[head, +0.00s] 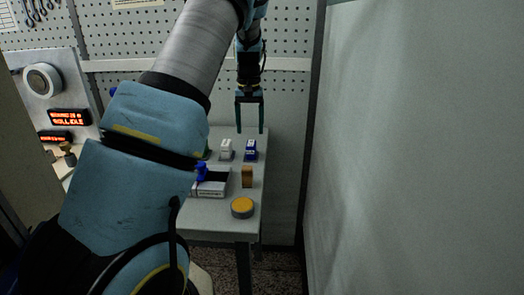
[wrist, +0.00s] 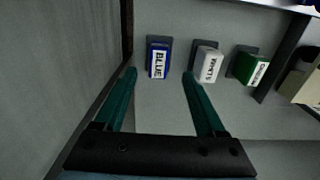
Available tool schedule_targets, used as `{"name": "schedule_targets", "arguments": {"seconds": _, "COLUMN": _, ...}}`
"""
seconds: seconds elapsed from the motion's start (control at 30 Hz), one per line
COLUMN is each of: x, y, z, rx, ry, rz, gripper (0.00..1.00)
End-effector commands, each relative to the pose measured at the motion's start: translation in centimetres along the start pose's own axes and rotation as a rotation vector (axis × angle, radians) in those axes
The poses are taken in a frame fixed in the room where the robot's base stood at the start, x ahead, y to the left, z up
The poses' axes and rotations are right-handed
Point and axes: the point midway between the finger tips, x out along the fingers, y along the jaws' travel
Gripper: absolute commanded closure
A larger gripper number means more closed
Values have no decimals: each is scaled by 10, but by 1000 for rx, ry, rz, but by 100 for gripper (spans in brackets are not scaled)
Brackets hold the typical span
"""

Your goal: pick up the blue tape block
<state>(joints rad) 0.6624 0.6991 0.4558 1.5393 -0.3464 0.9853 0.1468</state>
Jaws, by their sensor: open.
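The blue tape block (head: 250,150) stands on the small grey table in the head view, with a white label on its front. In the wrist view the blue block (wrist: 158,57) shows its label reading BLUE and lies ahead of the fingertips, roughly between their lines. My gripper (head: 249,130) is open and empty, above and near the blue block. In the wrist view my gripper's green fingers (wrist: 160,75) are spread apart and do not appear to touch the block.
A white block (wrist: 207,62) and a green block (wrist: 250,66) stand in a row beside the blue one. A brown block (head: 247,177) and a yellow-topped round thing (head: 242,207) are nearer on the table (head: 257,190). A pale wall panel (head: 400,150) stands at the right.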

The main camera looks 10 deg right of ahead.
Motion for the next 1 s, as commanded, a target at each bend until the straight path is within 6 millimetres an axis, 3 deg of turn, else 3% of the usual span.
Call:
{"name": "schedule_targets", "arguments": {"seconds": 0.1, "x": 17, "y": 0, "z": 0, "rx": 2, "ry": -3, "rz": -1, "gripper": 28}}
{"name": "schedule_targets", "arguments": {"seconds": 0.37, "x": 36, "y": 1, "z": 0, "rx": 1, "ry": -2, "rz": -1, "gripper": 28}}
{"name": "schedule_targets", "arguments": {"seconds": 0.63, "x": 73, "y": 4, "z": -2, "rx": 0, "ry": -1, "rz": 0, "gripper": 28}}
{"name": "schedule_targets", "arguments": {"seconds": 0.93, "x": 80, "y": 4, "z": -2, "rx": 0, "ry": 1, "rz": 1, "gripper": 28}}
{"name": "schedule_targets", "arguments": {"seconds": 1.0, "x": 80, "y": 4, "z": -2, "rx": 0, "ry": 1, "rz": 1, "gripper": 33}}
